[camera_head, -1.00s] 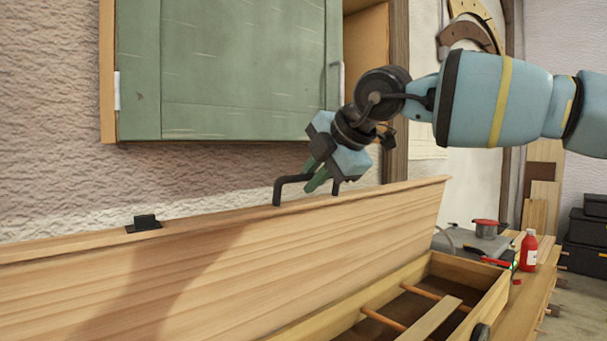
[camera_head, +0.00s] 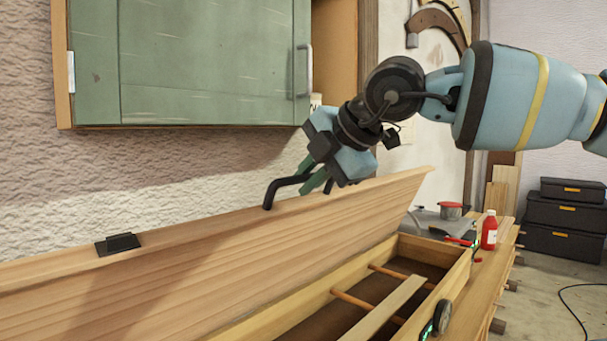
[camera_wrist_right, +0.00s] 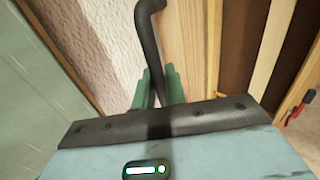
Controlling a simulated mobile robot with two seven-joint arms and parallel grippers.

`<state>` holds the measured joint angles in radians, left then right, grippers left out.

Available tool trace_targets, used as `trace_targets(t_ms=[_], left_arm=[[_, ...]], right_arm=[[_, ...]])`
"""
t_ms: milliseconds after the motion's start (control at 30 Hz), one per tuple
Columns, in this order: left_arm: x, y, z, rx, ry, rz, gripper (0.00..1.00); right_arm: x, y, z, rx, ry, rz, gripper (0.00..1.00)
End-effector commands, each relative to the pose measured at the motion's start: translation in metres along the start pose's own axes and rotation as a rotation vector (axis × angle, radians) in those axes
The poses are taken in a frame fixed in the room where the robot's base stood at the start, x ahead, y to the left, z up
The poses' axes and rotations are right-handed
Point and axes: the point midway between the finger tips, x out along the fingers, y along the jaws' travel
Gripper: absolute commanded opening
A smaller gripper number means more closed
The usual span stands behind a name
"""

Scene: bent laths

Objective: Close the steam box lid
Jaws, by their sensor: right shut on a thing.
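The steam box lid (camera_head: 200,255) is a long wooden panel standing raised and tilted on the back side of the wooden steam box (camera_head: 455,278). A black bar handle (camera_head: 282,184) sits on the lid's upper edge. My right gripper (camera_head: 310,184) is shut on this handle, its green fingers around the bar. In the right wrist view the handle (camera_wrist_right: 147,40) runs up from between the green fingers (camera_wrist_right: 158,88). The box is open, with dowels and a lath (camera_head: 385,308) showing inside. My left gripper is not in view.
A green wall cabinet (camera_head: 190,60) hangs above the lid, close to my right gripper. A red bottle (camera_head: 489,231) and a pot (camera_head: 451,210) stand beyond the box's right end. Black cases (camera_head: 565,215) are stacked at the far right.

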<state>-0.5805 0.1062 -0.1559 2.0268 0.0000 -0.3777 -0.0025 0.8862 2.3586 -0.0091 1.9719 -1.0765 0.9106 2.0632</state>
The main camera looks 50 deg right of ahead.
Motion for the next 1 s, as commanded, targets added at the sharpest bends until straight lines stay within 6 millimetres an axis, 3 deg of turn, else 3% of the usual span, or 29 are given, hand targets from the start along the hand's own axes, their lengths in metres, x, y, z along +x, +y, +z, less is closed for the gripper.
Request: trace_targets(t_ms=[500,833,1000], left_arm=[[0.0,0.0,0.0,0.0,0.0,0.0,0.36],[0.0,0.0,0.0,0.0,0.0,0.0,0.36],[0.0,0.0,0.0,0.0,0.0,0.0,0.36]], right_arm=[[-0.019,-0.061,0.0,-0.001,-0.001,-0.003,0.0],[-0.022,-0.069,0.0,0.0,-0.001,-0.001,0.0],[-0.025,-0.09,0.0,0.0,0.0,0.0,0.0]])
